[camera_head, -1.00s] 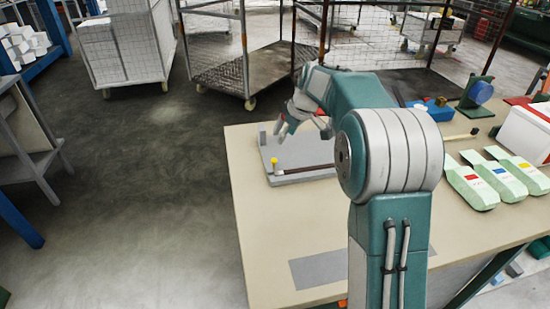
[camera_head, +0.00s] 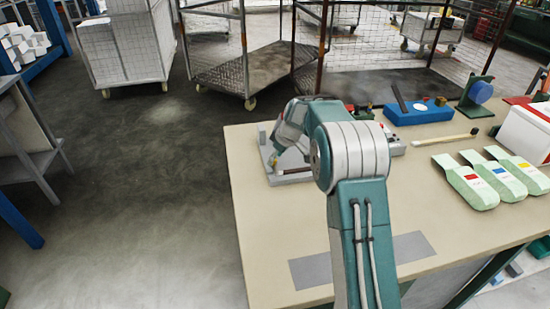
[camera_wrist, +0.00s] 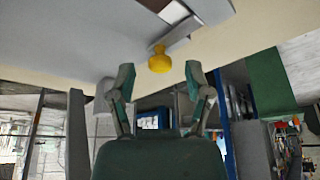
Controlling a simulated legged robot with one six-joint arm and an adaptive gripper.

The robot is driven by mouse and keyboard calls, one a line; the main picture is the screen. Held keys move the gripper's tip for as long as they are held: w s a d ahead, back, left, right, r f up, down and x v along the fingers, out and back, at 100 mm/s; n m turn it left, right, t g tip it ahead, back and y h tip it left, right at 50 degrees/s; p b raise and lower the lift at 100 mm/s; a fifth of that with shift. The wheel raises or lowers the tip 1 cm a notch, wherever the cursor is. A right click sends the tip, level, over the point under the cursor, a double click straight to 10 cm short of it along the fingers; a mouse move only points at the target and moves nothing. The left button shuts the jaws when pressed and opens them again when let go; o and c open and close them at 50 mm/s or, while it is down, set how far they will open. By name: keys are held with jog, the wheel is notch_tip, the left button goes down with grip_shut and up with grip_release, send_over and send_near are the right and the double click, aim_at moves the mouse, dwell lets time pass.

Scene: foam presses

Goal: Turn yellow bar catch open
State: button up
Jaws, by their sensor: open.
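A grey plate (camera_head: 289,178) lies at the left far part of the beige table, with a dark bar (camera_head: 295,171) along it. My gripper (camera_head: 274,162) is low over the plate's left end, and my arm hides much of the plate. In the wrist view a yellow knob (camera_wrist: 160,60) on a light metal lever (camera_wrist: 183,32) stands at the edge of the grey plate (camera_wrist: 70,40). My gripper (camera_wrist: 158,82) is open there. Its two fingers are to either side of the knob and slightly short of it, with nothing between them.
A blue block (camera_head: 418,113) and a black-tipped stick (camera_head: 445,140) lie at the table's right back. Several green packs (camera_head: 466,183) and a white box (camera_head: 525,132) are at the right. The table's (camera_head: 262,240) front left is clear. Wire carts (camera_head: 255,65) stand beyond.

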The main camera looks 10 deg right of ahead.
jog(key=shift+w+f, duration=0.1)
jog(key=shift+f, duration=0.15)
grip_shut()
